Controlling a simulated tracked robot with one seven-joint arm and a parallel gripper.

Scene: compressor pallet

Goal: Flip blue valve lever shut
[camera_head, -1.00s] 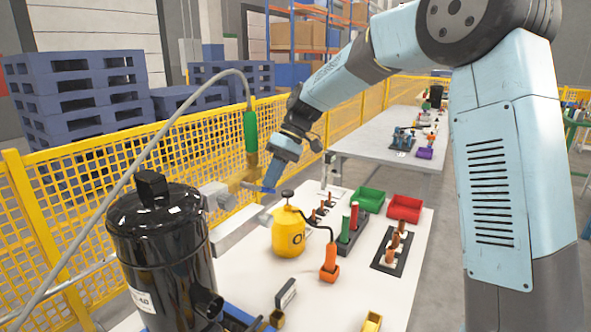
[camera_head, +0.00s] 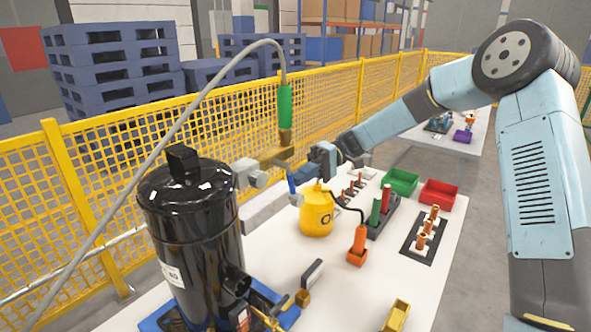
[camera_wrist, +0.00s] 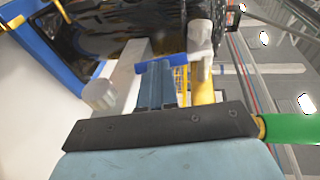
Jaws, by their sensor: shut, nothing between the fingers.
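The blue valve lever (camera_head: 292,184) hangs downward from the brass valve (camera_head: 274,157), right of the black compressor tank (camera_head: 192,225). In the wrist view the lever (camera_wrist: 176,60) is a blue bar lying across the tips of my fingers. My gripper (camera_head: 311,172) is just right of the lever in the head view. It also shows in the wrist view (camera_wrist: 156,72), shut, with nothing between its fingers. The tips are at the lever or very close; I cannot tell whether they touch. A green-sleeved hose (camera_head: 285,108) rises from the valve.
A yellow bottle (camera_head: 316,212) stands on the white table (camera_head: 345,285) below my gripper. An orange tool (camera_head: 358,245), a green bin (camera_head: 400,182) and a red bin (camera_head: 438,193) are further right. A yellow mesh fence (camera_head: 110,180) runs behind.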

